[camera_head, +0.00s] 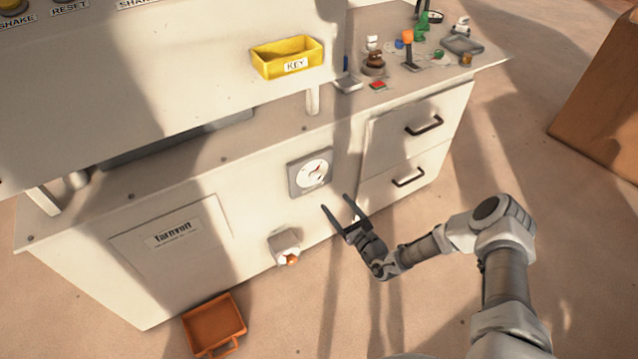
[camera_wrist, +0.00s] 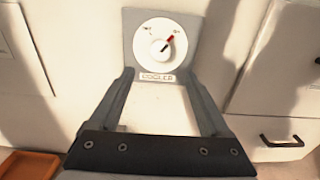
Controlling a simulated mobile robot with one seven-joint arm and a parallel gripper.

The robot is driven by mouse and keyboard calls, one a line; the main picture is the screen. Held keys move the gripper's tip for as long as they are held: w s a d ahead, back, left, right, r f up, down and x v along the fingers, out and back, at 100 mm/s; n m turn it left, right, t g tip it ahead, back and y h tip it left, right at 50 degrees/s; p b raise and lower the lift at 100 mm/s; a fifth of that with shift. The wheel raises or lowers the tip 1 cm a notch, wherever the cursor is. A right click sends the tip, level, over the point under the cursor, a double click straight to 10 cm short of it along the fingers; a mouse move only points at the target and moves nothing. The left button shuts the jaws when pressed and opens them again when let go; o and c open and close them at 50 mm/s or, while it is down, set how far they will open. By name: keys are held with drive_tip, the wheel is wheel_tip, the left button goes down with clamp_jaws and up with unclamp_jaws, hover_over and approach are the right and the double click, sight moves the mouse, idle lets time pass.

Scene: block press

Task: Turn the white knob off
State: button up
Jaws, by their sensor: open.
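The white knob (camera_head: 315,172) is a round dial on a grey square plate on the front of the white machine cabinet. In the wrist view the knob (camera_wrist: 160,45) is ahead of my fingers, its red mark pointing up and to the right. A label that seems to read "COOLER" sits below it. The small lettering around the dial is too blurred to read surely. My gripper (camera_head: 338,208) is open and empty, just below and right of the knob plate in the head view. In the wrist view my gripper (camera_wrist: 160,85) has its fingers apart below the dial, not gripping it.
Drawers with black handles (camera_head: 423,125) are to the right. An orange tray (camera_head: 214,324) lies on the floor. A yellow KEY bin (camera_head: 287,57) and several small objects are above.

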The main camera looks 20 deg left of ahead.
sight(317, 180)
drive_tip(key=b+x, duration=0.3)
drive_tip(key=x, duration=0.7)
drive_tip(key=shift+f, duration=0.15)
drive_tip(key=shift+w+a, duration=0.45)
drive_tip(key=shift+a, duration=0.1)
clamp_jaws()
